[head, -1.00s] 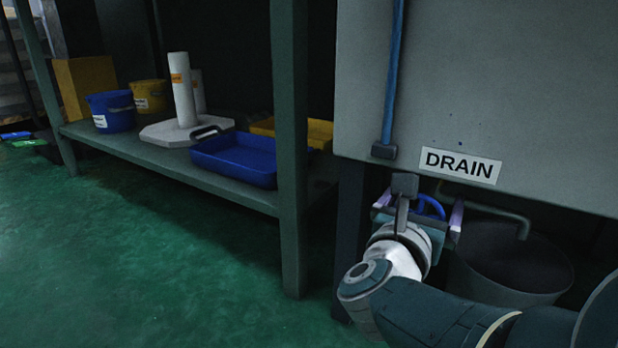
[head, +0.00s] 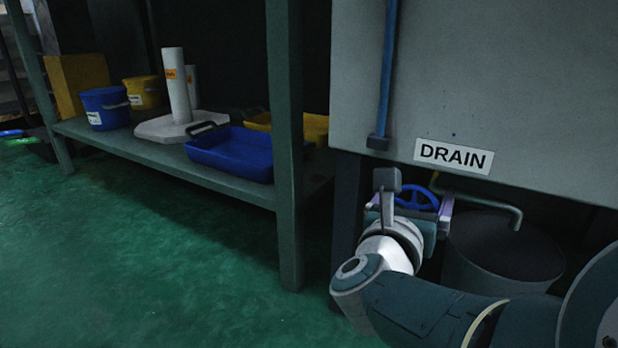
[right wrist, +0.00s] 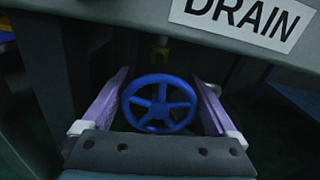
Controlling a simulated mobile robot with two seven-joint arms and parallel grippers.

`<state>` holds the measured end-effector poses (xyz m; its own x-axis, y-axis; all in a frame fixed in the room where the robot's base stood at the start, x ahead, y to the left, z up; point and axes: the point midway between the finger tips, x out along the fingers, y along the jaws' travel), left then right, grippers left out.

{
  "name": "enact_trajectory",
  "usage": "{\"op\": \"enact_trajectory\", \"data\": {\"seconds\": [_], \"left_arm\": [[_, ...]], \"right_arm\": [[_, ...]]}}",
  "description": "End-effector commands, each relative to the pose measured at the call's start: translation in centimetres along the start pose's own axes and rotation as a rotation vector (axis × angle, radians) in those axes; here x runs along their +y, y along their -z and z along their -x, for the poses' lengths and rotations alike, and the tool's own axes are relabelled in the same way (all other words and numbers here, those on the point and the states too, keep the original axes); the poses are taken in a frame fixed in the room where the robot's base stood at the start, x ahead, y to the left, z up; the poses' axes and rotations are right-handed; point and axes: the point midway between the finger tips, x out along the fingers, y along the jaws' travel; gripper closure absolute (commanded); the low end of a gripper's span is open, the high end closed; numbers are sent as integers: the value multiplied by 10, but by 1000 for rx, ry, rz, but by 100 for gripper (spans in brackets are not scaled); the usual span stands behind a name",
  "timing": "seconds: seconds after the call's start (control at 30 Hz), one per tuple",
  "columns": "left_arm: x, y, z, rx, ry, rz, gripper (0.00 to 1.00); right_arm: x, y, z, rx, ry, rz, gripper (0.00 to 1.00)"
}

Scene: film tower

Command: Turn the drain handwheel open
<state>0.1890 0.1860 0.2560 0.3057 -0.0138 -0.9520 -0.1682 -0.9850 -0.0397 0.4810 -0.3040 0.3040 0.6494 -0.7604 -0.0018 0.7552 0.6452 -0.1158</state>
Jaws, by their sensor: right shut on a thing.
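The blue drain handwheel (head: 421,198) sits under the white DRAIN label (head: 454,156) in the head view, partly hidden by my right gripper (head: 410,205). In the right wrist view the handwheel (right wrist: 159,103) shows whole, with its spokes and hub. It lies between the two purple fingers of my right gripper (right wrist: 160,86), one at each side of the rim. The gripper is shut on the wheel. The wheel's turned position cannot be told. My left gripper is out of view.
The grey tank (head: 480,80) overhangs the wheel. A dark round bin (head: 500,255) and a bent pipe (head: 490,199) are to its right. A blue pipe (head: 387,70) runs down the tank. A green shelf (head: 160,160) at left holds a blue tray (head: 235,152) and buckets.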

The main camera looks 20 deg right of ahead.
Motion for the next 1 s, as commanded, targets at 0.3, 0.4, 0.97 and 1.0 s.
{"op": "enact_trajectory", "data": {"seconds": [0.3, 0.4, 0.97, 1.0], "left_arm": [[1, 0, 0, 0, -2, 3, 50], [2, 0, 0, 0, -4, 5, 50], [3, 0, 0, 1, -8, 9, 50], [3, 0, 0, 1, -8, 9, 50]], "right_arm": [[3, 0, -1, -1, 1, 364, 62], [3, 0, -1, -1, 1, 385, 62], [3, 0, 0, -1, 1, 380, 0], [4, 0, 0, -1, 1, 380, 0]]}}
